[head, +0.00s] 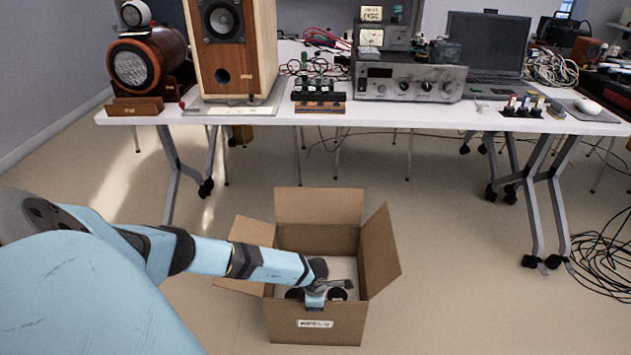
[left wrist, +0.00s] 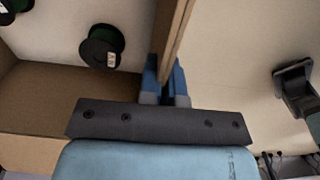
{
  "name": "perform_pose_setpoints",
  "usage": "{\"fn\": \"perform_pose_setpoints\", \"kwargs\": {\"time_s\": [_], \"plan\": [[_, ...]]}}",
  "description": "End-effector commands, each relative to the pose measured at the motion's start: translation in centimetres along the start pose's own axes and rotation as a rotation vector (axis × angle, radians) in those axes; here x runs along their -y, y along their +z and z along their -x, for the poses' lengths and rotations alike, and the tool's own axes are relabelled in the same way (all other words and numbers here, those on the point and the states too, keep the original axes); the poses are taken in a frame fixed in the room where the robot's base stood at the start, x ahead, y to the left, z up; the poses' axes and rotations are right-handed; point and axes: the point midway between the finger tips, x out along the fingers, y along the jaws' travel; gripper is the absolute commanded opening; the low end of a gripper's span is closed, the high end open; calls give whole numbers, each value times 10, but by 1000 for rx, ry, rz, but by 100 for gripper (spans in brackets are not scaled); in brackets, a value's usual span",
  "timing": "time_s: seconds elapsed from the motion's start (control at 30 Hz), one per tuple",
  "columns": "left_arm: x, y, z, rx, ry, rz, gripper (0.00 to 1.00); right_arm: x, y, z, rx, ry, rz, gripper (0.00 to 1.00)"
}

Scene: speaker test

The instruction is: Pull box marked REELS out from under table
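The open cardboard box (head: 340,334) stands upright on the floor in front of the table (head: 240,116), nearer to me than the tabletop edge. Its flaps are spread, and a white label (head: 314,323) on its near face seems to read REELS, but is blurred. Dark reels (head: 338,293) lie inside; one also shows in the left wrist view (left wrist: 101,46). My left gripper (head: 315,297) is at the near wall. In the left wrist view its blue fingers (left wrist: 166,82) lie close on both sides of the cardboard wall (left wrist: 176,40), shut on it. My right gripper is out of view.
The table carries a wooden speaker (head: 232,45), a metal instrument (head: 408,80) and a laptop (head: 490,45). Table legs on casters (head: 535,262) stand right of the box. Black cables (head: 605,255) lie on the floor at far right. Floor beside the box is clear.

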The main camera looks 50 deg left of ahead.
Motion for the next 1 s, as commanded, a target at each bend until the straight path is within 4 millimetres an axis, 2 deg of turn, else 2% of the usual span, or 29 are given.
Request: {"fn": "perform_pose_setpoints", "kwargs": {"time_s": [0.1, 0.13, 0.23, 0.5, 0.63, 0.83, 1.0], "plan": [[0, 0, 0, 0, -1, -1, 0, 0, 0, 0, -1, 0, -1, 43], [0, 0, 0, 0, -1, -1, 11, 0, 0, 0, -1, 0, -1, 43], [0, 0, 0, 0, 0, -1, 34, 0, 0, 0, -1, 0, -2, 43], [0, 0, 1, 0, 0, 0, 34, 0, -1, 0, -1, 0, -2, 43], [-1, 0, 11, 0, 1, -1, 34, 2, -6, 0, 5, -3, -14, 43], [-1, 0, 53, 1, 2, -1, 34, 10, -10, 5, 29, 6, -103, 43], [-1, 0, 93, 1, 1, -2, 34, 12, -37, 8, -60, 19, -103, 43]]}}
